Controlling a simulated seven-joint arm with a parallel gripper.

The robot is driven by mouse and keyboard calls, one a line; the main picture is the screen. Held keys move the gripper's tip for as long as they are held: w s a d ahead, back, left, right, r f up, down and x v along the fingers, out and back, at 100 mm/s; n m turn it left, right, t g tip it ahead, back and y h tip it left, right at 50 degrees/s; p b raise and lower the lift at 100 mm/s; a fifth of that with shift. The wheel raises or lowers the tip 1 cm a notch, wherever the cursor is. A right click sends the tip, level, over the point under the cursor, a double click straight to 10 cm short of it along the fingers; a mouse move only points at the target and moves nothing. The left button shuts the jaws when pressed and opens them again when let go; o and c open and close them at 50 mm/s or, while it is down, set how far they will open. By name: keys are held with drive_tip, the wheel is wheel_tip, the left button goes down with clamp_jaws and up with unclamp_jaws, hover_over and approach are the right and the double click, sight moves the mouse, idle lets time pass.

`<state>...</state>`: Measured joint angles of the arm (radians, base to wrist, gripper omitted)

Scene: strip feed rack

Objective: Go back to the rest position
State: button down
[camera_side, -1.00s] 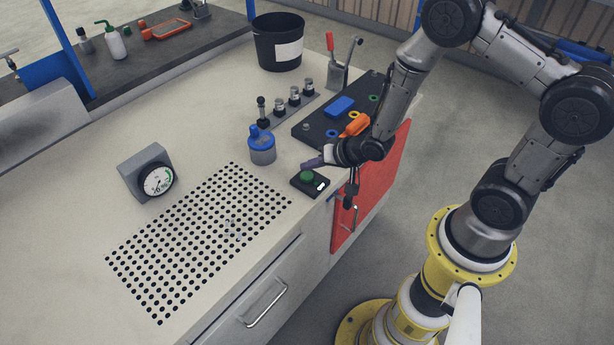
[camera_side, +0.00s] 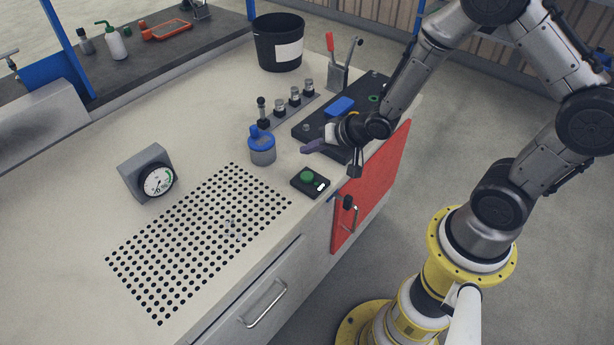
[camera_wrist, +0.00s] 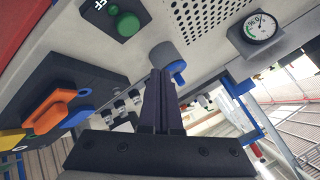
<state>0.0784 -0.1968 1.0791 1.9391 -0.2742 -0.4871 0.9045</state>
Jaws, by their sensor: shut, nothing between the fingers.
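My gripper (camera_side: 312,147) is shut and empty above the bench, behind the button box and to the right of the blue-lidded jar. In the wrist view its two dark fingers (camera_wrist: 160,100) lie together with nothing between them. The black button box (camera_side: 310,181) with a green button (camera_side: 307,176) sits near the bench's front edge, clear of the fingers. It also shows at the top of the wrist view, where its green button (camera_wrist: 127,24) appears.
A blue-lidded jar (camera_side: 262,150) stands close by the fingertips. A black tray (camera_side: 305,129) with a blue block (camera_side: 340,106) lies partly under my wrist. A gauge (camera_side: 157,182), a perforated plate (camera_side: 190,250), a black bucket (camera_side: 278,50) and small jars (camera_side: 294,97) stand around. The red door (camera_side: 372,190) is below.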

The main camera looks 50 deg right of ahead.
wheel_tip(320, 180, up, 18)
drive_tip(key=w+t, duration=0.2)
drive_tip(key=t, duration=0.1)
drive_tip(key=s+r+n+h, duration=0.1)
drive_tip(key=s+r+n, duration=0.2)
drive_tip(key=s+r, duration=0.6)
drive_tip(key=s+f+n+g, duration=0.2)
drive_tip(key=s+g, duration=0.1)
drive_tip(key=s, duration=0.5)
drive_tip(key=s+f+n+g, duration=0.2)
drive_tip(key=s+f+g, duration=0.1)
drive_tip(key=s, duration=0.5)
drive_tip(key=shift+s+a+f+n+g, duration=0.15)
drive_tip(key=shift+s+f+n+g, duration=0.15)
drive_tip(key=shift+n, duration=0.1)
